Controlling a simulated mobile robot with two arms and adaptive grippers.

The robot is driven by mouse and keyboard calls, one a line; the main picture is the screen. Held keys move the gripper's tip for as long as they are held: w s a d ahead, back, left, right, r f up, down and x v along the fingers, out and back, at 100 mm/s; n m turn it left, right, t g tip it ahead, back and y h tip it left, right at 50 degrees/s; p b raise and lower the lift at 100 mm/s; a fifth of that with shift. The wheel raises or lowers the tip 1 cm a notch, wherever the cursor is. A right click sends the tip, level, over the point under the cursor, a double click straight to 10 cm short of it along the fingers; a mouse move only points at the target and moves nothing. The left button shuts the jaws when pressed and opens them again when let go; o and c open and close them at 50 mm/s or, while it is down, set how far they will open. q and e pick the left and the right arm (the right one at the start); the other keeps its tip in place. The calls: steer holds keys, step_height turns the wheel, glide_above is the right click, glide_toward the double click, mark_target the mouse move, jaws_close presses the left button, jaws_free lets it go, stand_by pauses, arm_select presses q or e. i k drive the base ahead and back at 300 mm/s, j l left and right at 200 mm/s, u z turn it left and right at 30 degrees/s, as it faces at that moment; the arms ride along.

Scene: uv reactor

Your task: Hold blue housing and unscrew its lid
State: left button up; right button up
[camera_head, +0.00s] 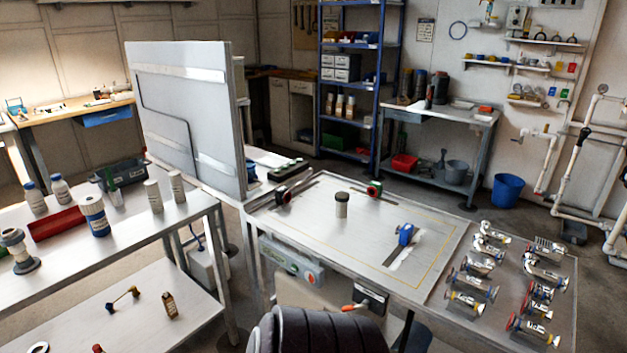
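A small blue piece (406,234), which looks like the blue housing, lies on the right part of the metal workbench (325,240), inside a yellow outline. A light grey strip lies beside it. At this size I cannot make out its lid. A short upright cylinder with a dark top (341,204) stands near the middle of the bench, apart from the blue piece. Neither of my grippers shows in this view.
Several valve-like fittings (466,301) stand in rows at the bench's right end. A tape-measure-like green and red item (374,189) lies at the back. A tall grey panel (190,120) rises at the left. A side table (110,247) holds bottles and a red tray (57,224).

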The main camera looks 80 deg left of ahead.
mark_target(99, 222)
steer(key=u, duration=4.05)
steer(key=i+j+z, duration=0.2)
steer(key=i+j, duration=0.15)
